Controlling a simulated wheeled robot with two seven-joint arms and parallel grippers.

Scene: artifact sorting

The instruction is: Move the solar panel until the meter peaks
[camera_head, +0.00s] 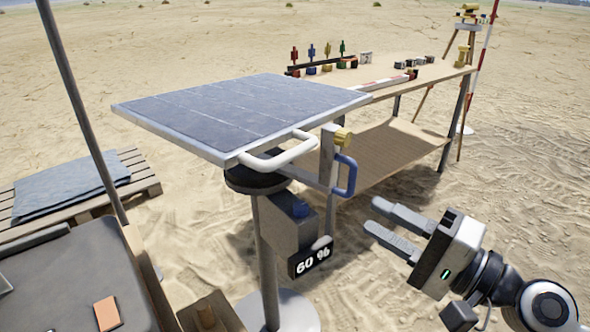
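The solar panel (240,108) is a dark blue-grey slab with a pale frame, tilted on a post with a round base. A white handle (285,157) sticks out from its front edge. The meter (311,259) below the panel is a black display reading 60 %. My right gripper (373,215) is right of the meter and below the blue handle, with its two fingers apart and nothing between them. It touches neither handle. My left gripper is not in view.
A wooden table (440,75) behind holds small coloured figures and blocks. A wooden pallet (145,180) with a grey sheet lies at the left. A dark pole (82,110) stands at the left. A tripod (465,50) is at the back right. Open sand lies to the right.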

